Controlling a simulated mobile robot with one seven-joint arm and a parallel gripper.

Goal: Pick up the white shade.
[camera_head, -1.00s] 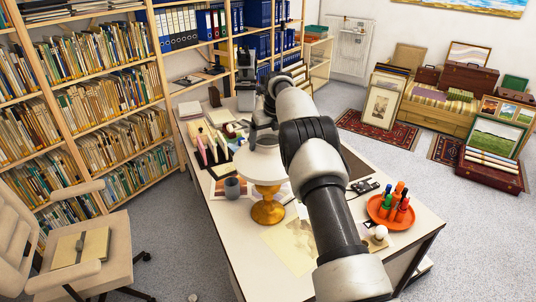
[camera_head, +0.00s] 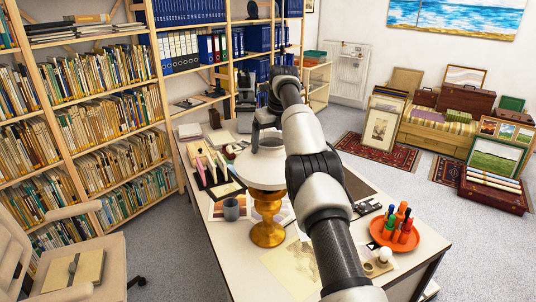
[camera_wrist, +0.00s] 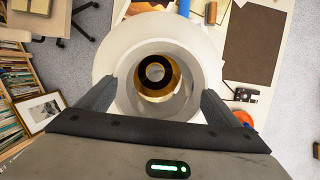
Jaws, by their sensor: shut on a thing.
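The white shade (camera_head: 266,170) is above a golden lamp base (camera_head: 267,222) on the desk. My gripper (camera_head: 265,128) holds the shade from above, by its upper part. In the wrist view, my gripper (camera_wrist: 159,88) has its two fingers on opposite sides of the shade's neck. The shade (camera_wrist: 118,62) shows there as a wide white ring, and the golden base (camera_wrist: 155,92) is seen through its opening. More of the base shows below the shade's rim. I cannot tell if the shade is fully clear of it.
A grey mug (camera_head: 232,209) stands left of the base. An orange tray (camera_head: 395,236) with several markers is at the right of the desk. Papers lie around the base. Bookshelves (camera_head: 105,110) line the left, and a chair (camera_head: 70,262) stands at the front left.

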